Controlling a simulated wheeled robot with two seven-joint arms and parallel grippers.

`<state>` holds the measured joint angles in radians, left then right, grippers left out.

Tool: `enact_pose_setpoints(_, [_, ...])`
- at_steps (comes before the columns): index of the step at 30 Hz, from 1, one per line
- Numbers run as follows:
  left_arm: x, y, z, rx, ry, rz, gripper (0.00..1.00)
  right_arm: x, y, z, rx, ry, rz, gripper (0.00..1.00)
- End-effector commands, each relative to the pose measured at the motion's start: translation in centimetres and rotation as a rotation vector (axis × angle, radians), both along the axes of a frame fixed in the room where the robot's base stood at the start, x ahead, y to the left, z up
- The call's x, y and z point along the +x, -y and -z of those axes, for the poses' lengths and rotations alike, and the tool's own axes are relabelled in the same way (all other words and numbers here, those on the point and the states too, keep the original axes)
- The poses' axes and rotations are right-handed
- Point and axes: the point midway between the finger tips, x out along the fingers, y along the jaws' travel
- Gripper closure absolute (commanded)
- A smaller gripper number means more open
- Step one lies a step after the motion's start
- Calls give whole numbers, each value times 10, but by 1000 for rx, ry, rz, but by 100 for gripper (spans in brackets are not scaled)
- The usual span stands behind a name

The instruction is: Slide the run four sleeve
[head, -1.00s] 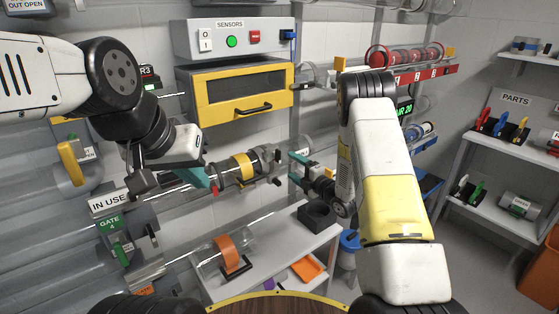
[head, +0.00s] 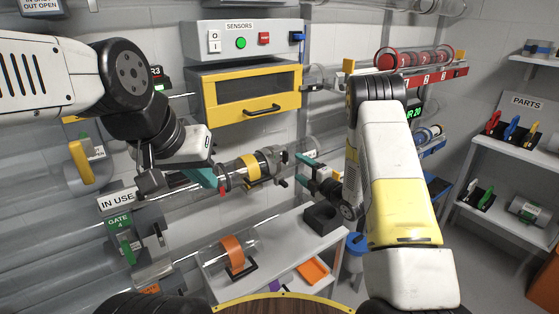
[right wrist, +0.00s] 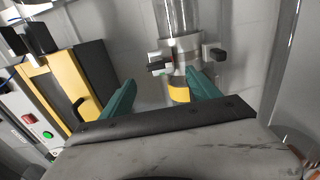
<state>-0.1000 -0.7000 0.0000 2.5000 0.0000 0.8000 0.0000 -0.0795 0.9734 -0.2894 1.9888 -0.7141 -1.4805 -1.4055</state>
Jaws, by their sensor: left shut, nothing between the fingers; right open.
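A clear tube runs slantwise along the wall in the head view. I cannot read which part is labelled the run four sleeve. A green "GATE 4" tag (head: 118,223) hangs lower left. My left gripper (head: 212,179) is shut and empty, close to the tube's left part; contact is unclear. My right gripper (head: 303,170) is open, just right of the collar. In the right wrist view, the collar (right wrist: 187,54) and yellow band (right wrist: 179,90) lie beyond its teal fingers (right wrist: 161,79).
A yellow-fronted cabinet (head: 245,92) under the sensors panel (head: 243,40) is above the tube. A parts shelf (head: 525,150) stands at right.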

Motion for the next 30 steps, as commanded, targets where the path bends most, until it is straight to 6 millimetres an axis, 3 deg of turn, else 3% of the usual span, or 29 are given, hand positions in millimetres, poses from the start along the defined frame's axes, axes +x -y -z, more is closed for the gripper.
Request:
enact_pose_setpoints(3, [0, 0, 0, 0, 0, 0, 100, 0, 0, 0, 0, 0, 0, 31])
enact_pose_setpoints(8, [0, 0, 0, 0, 0, 0, 100, 1, 0, 10, 70, -58, -1, 60])
enact_pose_setpoints(11, [0, 0, 0, 0, 0, 0, 100, 2, -1, 31, 236, -190, -2, 60])
enact_pose_setpoints(15, [0, 0, 0, 0, 0, 0, 100, 3, -5, 68, 583, -454, -2, 60])
enact_pose_setpoints(21, [0, 0, 0, 0, 0, 0, 100, 6, -8, 105, 1041, -772, 3, 60])
enact_pose_setpoints(25, [0, 0, 0, 0, 0, 0, 100, 7, -9, 116, 1217, -887, 3, 60])
enact_pose_setpoints(30, [0, 0, 0, 0, 0, 0, 100, 13, -15, 120, 1287, -934, 0, 60])
